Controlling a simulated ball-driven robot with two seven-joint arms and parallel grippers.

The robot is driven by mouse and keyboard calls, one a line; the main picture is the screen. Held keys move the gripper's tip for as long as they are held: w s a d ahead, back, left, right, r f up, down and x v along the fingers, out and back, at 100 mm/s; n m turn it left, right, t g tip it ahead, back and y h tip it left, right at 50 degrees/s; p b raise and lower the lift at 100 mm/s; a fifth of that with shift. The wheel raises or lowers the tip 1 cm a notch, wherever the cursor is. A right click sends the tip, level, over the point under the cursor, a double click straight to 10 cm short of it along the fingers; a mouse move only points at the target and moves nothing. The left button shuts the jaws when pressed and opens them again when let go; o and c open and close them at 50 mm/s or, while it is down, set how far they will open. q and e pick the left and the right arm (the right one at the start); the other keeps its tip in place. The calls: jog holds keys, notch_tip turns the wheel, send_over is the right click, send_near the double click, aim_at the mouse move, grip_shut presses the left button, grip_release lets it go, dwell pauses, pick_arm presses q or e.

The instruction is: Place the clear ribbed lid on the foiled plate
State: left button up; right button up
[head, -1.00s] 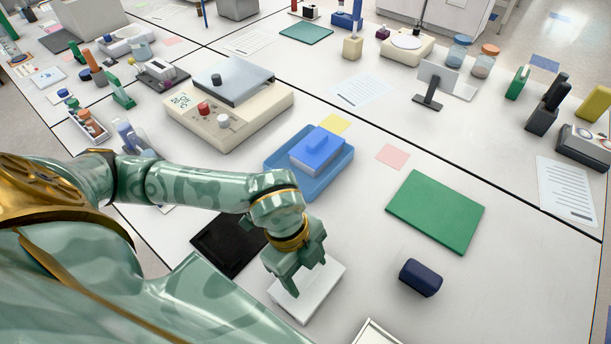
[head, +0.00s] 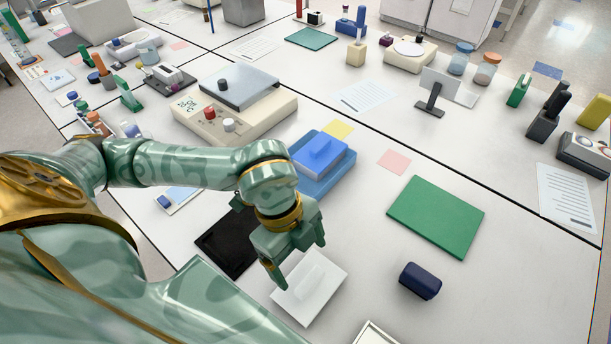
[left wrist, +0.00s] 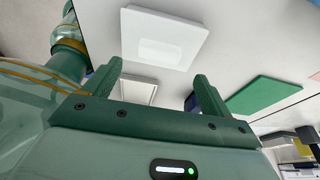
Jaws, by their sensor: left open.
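A pale, see-through raised piece (head: 304,281), which looks like the clear lid, sits on a white square slab (head: 322,300) at the front middle of the table. I cannot make out ribs or a foil surface, nor whether a plate lies under the piece. In the left wrist view the white slab (left wrist: 190,22) shows with the paler rectangle (left wrist: 162,50) on it. My left gripper (head: 296,260) is open and empty above the slab's far left side, apart from the pale piece. Its fingers (left wrist: 158,73) also show spread in the left wrist view. My right gripper is out of view.
A black mat (head: 228,243) lies left of the slab. Behind are a blue tray (head: 327,184) with a blue block (head: 322,160) and a beige instrument (head: 240,120). A green mat (head: 437,216) and dark blue block (head: 420,280) lie right. A pale-framed item (head: 374,334) is at the front edge.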

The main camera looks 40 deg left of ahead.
pick_arm(q)
jog(key=v, duration=0.6)
